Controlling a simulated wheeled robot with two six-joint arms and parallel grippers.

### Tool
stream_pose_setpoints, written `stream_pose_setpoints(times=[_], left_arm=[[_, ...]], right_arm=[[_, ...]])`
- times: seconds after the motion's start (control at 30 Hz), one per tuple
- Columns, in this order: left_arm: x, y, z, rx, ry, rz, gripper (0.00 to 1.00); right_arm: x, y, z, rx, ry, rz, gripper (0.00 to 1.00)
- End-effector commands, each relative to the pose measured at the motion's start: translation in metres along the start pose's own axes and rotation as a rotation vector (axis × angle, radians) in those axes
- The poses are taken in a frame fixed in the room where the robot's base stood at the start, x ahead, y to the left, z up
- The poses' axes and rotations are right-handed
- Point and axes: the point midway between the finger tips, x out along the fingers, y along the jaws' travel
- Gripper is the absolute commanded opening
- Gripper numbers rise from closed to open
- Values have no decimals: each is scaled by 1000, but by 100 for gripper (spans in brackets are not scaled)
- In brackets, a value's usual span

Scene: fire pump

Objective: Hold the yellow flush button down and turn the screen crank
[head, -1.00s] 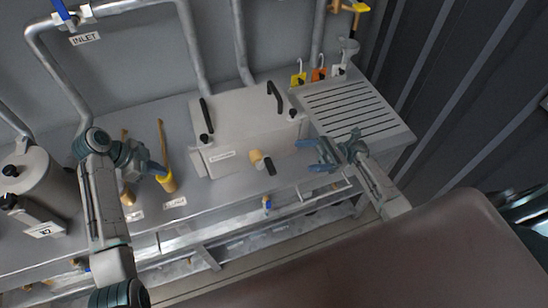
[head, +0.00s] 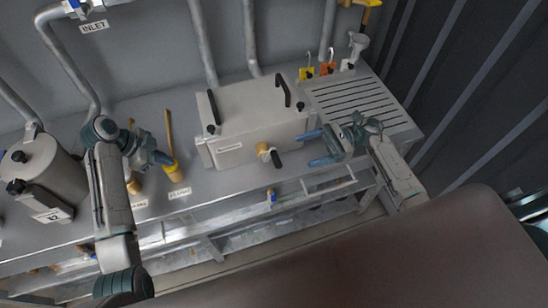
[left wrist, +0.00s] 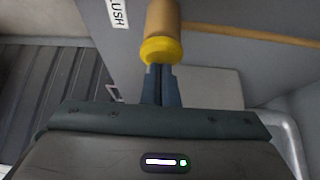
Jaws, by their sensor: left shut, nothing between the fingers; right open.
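The yellow flush button (head: 172,168) is a yellow cap on a tan cylinder at the front of the bench, above a label. In the left wrist view the yellow button (left wrist: 162,50) is straight ahead of my fingers. My left gripper (head: 168,160) is shut and empty, its tips at the cap; I cannot tell whether it is pressed down. The screen crank (head: 265,149), a tan hub with a black handle, is on the front of the grey box. Its handle points down and right. My right gripper (head: 310,148) is open, to the right of the crank and apart from it.
The grey box (head: 235,120) has black handles on top. A slotted drain tray (head: 350,100) lies right of it, with yellow and orange tags (head: 327,69) behind. A lidded grey canister (head: 45,172) stands at left. A rail (head: 240,205) runs below the bench front.

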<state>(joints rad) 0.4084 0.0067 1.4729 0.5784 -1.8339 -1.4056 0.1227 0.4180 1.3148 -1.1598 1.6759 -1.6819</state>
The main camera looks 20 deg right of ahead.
Motion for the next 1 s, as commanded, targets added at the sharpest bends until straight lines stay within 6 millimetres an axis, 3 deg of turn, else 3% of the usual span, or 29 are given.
stream_pose_setpoints(times=[0.6,0.8,1.0], left_arm=[[1,1,1,-1,-1,2,0],[1,1,1,-2,-1,2,0],[1,1,1,-2,-1,2,0]], right_arm=[[104,0,0,-1,2,-1,72],[117,0,-1,0,4,-2,72],[118,0,-1,0,6,-2,72]])
